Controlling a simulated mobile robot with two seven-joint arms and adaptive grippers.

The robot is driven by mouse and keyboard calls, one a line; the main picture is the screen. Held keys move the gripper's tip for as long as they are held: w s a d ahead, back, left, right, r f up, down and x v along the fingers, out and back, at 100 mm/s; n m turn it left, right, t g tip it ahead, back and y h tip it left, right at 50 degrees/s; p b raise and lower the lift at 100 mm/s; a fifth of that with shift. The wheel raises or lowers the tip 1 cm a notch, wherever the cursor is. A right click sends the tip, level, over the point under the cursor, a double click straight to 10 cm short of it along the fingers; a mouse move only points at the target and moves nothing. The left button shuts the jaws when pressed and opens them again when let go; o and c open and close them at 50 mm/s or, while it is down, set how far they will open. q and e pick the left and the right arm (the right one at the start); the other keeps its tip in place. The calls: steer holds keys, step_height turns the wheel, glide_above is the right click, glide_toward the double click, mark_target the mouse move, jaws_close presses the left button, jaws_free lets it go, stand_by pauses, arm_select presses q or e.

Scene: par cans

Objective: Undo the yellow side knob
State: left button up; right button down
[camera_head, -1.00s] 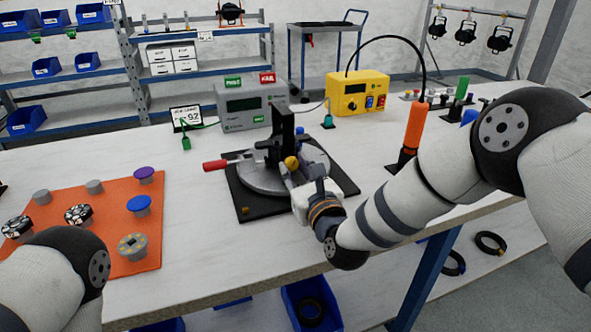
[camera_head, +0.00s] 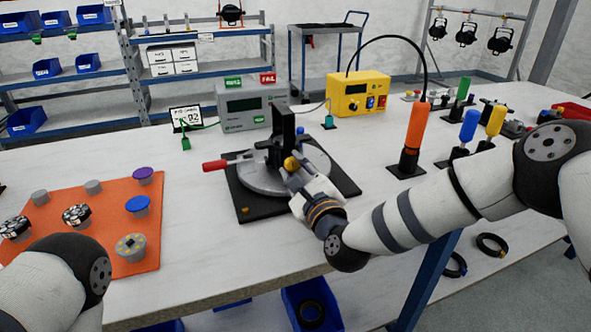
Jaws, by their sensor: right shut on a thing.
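The yellow side knob (camera_head: 291,164) is on the near right side of the black upright bracket on a round grey fixture (camera_head: 250,181). The fixture sits on a black base plate (camera_head: 243,205) and has a red-handled lever (camera_head: 216,165) out to the left. My right gripper (camera_head: 294,173) reaches in from the right, shut on the yellow knob, its fingers partly hidden by its own body. My left arm shows at the lower left, but its gripper is out of the picture.
An orange mat (camera_head: 100,245) with several knobs and round parts lies at the left. Behind the fixture stand a grey tester (camera_head: 250,108) and a yellow power unit (camera_head: 357,95).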

stand_by(0.4)
steer(key=c, duration=1.3)
jaws_free()
steer(key=shift+f, duration=0.1)
